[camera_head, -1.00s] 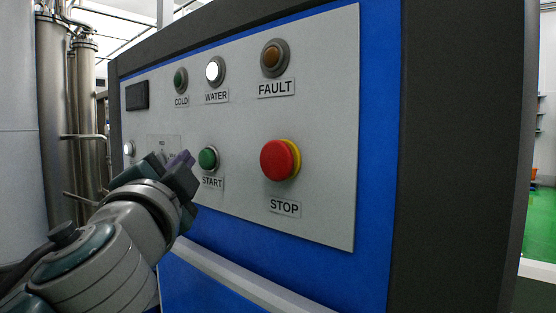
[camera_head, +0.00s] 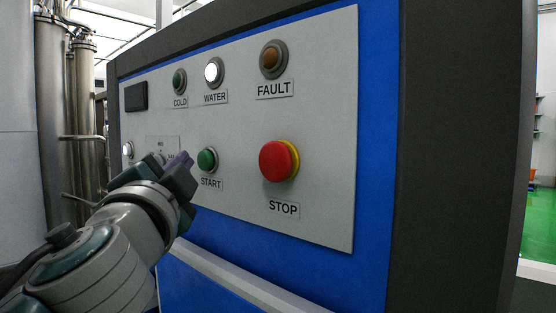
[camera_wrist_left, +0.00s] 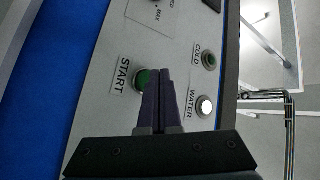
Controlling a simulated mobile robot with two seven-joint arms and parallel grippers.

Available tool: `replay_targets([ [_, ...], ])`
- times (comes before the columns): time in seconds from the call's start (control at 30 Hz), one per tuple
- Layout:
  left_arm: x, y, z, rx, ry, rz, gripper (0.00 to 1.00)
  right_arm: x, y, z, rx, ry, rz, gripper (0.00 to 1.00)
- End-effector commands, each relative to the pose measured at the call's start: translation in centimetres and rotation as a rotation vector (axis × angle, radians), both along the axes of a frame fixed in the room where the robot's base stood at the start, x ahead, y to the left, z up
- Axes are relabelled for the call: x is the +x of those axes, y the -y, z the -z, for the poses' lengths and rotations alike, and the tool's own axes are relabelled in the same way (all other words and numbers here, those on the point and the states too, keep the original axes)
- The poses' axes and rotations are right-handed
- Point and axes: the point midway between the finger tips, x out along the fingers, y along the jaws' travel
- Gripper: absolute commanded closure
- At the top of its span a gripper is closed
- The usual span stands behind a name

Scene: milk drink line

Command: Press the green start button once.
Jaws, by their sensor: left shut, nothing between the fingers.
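The green start button (camera_head: 207,159) sits in a metal ring on the grey control panel, above its START label (camera_head: 211,183). My left gripper (camera_head: 183,160) is shut and empty, its fingertips just left of the button in the head view. In the left wrist view the shut fingers (camera_wrist_left: 165,75) partly cover the green button (camera_wrist_left: 141,79). I cannot tell whether the fingertips touch the panel or stand off it. My right gripper is in neither view.
The red STOP button (camera_head: 278,161) with a yellow collar is to the right of START. Above are the green COLD lamp (camera_head: 179,80), the lit white WATER lamp (camera_head: 213,71) and the amber FAULT lamp (camera_head: 273,59). A selector with a label plate (camera_head: 162,143) is partly hidden behind my fingers.

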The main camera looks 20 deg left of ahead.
Motion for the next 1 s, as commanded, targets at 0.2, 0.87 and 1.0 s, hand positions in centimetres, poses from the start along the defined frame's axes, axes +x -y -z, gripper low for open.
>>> replay_targets([
  [0.2, 0.00, 0.00, 0.00, 0.000, 0.000, 0.000, 1.00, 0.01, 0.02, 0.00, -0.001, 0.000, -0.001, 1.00],
  [0.87, 0.45, 0.19, 0.10, -0.002, 0.001, 0.000, 1.00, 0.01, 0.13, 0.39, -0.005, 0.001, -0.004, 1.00],
  [1.0, 0.80, 0.34, 0.06, -0.001, 0.000, 0.000, 1.00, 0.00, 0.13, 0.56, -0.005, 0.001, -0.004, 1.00],
])
